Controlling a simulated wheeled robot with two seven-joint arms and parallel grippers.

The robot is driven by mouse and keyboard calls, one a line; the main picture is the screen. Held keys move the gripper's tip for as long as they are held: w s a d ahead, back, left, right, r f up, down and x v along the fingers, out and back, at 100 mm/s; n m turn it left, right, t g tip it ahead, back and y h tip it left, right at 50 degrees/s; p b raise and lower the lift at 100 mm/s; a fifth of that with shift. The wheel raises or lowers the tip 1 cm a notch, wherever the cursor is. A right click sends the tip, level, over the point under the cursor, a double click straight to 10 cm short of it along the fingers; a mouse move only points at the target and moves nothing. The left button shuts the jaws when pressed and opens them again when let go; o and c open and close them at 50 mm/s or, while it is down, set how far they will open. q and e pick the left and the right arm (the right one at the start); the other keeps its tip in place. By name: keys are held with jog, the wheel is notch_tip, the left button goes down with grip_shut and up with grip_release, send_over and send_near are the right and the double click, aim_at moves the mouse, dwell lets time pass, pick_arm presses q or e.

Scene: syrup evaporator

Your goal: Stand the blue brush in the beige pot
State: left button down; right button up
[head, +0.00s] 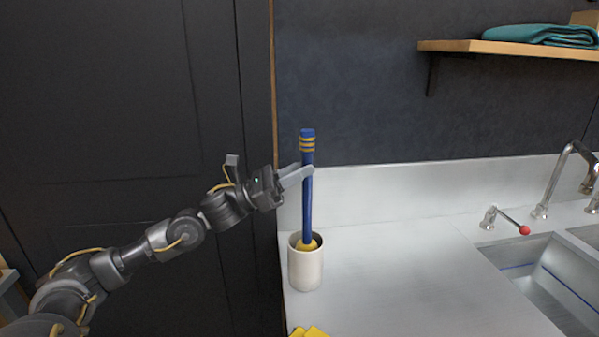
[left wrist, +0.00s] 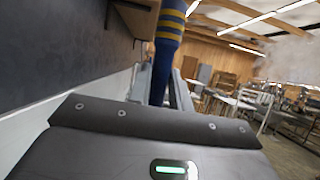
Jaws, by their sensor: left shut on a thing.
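The blue brush (head: 308,205) stands nearly upright, its blue handle banded with yellow near the top. Its yellow head (head: 307,245) is down inside the mouth of the beige pot (head: 306,270), which stands on the counter near its left end. Whether the head touches the pot's bottom is hidden. My left gripper (head: 306,172) is shut on the handle, below the yellow bands. In the left wrist view, the blue handle (left wrist: 162,70) rises between the fingers. My right gripper is not in view.
The pale metal counter (head: 400,290) is clear right of the pot. A yellow cloth-like item (head: 308,332) lies at the front edge. A sink (head: 550,285) with a tap (head: 570,170) and a red-tipped lever (head: 510,222) is at right. A wooden shelf (head: 500,48) hangs above.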

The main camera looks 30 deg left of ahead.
pick_arm(q)
jog(key=c, duration=1.2)
grip_release()
jog(key=b+v, duration=0.3)
jog(key=v, duration=0.4)
jog(key=shift+s+a+b, duration=0.15)
jog(key=shift+a+b, duration=0.05)
jog(key=shift+b, duration=0.1)
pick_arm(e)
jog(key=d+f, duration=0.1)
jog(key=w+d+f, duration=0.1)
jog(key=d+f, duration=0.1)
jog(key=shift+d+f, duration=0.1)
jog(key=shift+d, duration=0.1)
pick_arm(q)
jog(key=shift+f, duration=0.1)
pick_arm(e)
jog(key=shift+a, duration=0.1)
